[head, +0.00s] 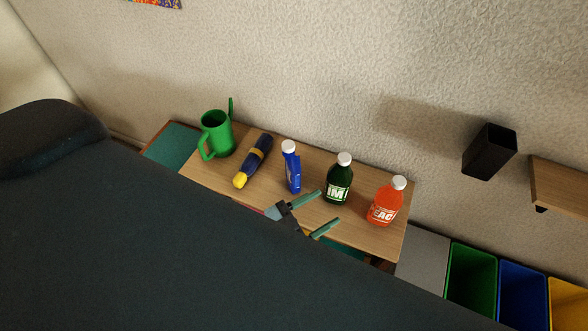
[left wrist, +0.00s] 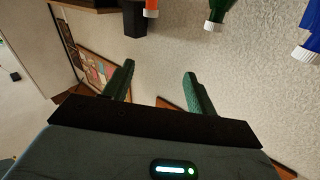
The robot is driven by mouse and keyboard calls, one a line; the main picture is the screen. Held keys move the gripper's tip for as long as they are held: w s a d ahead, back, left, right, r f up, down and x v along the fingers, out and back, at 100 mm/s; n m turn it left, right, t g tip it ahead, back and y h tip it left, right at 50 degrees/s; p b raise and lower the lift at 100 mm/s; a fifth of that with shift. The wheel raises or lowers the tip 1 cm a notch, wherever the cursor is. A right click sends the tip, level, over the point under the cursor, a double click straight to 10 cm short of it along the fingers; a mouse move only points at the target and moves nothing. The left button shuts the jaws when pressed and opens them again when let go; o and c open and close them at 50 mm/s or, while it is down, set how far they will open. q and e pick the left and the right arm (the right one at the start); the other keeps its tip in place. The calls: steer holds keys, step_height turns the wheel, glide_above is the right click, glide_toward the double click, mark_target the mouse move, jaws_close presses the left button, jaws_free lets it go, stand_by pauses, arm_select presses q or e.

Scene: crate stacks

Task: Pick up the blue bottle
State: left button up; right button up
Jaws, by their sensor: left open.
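The blue bottle (head: 292,172), with a white cap, stands upright on the wooden table (head: 235,197). In the left wrist view the blue bottle (left wrist: 312,28) shows upside down and partly cut off at the top right. My left gripper (head: 329,206) is open and empty near the table's front edge, in front and to the right of the blue bottle and apart from it. Its two green fingers (left wrist: 158,72) show with nothing between them in the left wrist view. My right gripper is not in view.
A dark green bottle (head: 338,182) and an orange bottle (head: 384,205) stand right of the blue bottle. A blue-and-yellow flashlight-like object (head: 254,160) and a green watering can (head: 217,136) are left. Coloured bins (head: 470,272) stand at lower right.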

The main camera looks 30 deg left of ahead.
arm_select(q)
steer(key=w+d+r+m+g+h, duration=0.2)
steer(key=d+r+m+h, duration=0.2)
steer(key=m+h, duration=0.1)
steer(key=m+g+y+b, duration=0.4)
steer(key=m+g+y, duration=0.5)
steer(key=g+y, duration=0.55)
glide_above(289, 146)
steer(key=shift+w+d+r+t, duration=0.15)
steer(key=shift+w+t, duration=0.15)
steer(key=shift+t, duration=0.15)
steer(key=shift+s+f, duration=0.2)
steer(key=shift+f, duration=3.7)
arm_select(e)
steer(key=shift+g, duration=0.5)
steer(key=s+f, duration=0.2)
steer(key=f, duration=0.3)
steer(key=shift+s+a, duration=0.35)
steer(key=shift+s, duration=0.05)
